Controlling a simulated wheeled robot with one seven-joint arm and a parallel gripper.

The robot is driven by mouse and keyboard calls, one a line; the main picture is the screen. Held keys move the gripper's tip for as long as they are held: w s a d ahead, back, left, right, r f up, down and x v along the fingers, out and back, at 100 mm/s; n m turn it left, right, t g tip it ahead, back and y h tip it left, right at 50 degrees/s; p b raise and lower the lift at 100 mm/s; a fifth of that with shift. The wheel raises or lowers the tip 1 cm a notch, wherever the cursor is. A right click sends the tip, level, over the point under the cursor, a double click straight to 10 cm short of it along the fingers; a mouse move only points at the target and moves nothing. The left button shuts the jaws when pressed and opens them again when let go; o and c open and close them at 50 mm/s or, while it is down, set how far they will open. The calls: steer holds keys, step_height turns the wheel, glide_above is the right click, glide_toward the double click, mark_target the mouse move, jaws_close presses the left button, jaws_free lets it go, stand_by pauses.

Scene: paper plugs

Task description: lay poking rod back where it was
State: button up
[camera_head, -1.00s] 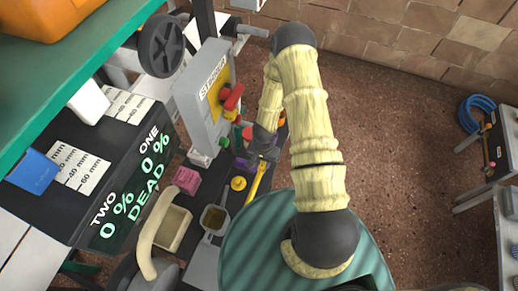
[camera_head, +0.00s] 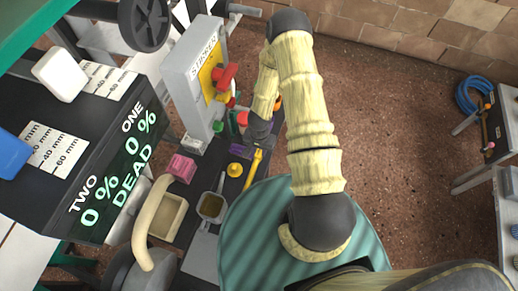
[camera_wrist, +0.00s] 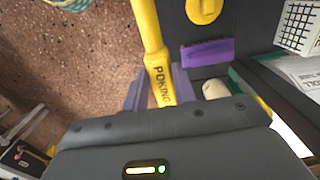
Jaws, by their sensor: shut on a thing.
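The yellow poking rod (camera_head: 252,170) is in my gripper (camera_head: 259,143). In the wrist view the rod (camera_wrist: 149,28) runs from the top edge down between the two grey-purple fingers (camera_wrist: 159,90), and its POKING lettering faces the camera. The fingers are shut on it. In the head view the rod slants down and left from the gripper, over or beside the dark bench strip. Whether it touches the bench is unclear. A purple block (camera_wrist: 207,53) sits close right of the rod in the wrist view.
A yellow round knob (camera_head: 235,169), a pink block (camera_head: 181,167) and a square metal cup (camera_head: 211,207) stand left of the rod. The grey stamper box (camera_head: 190,75) with a red handle rises behind. Open brown floor (camera_head: 400,160) lies to the right.

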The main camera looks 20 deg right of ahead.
steer(key=shift+f+b, duration=4.4)
steer(key=shift+f, duration=1.55)
steer(key=o, duration=1.1)
steer(key=shift+c, duration=0.2)
steer(key=shift+r, duration=0.15)
step_height(320, 180, up, 17)
steer(key=p, duration=0.4)
steer(key=shift+w, duration=0.1)
steer(key=shift+r, duration=0.1)
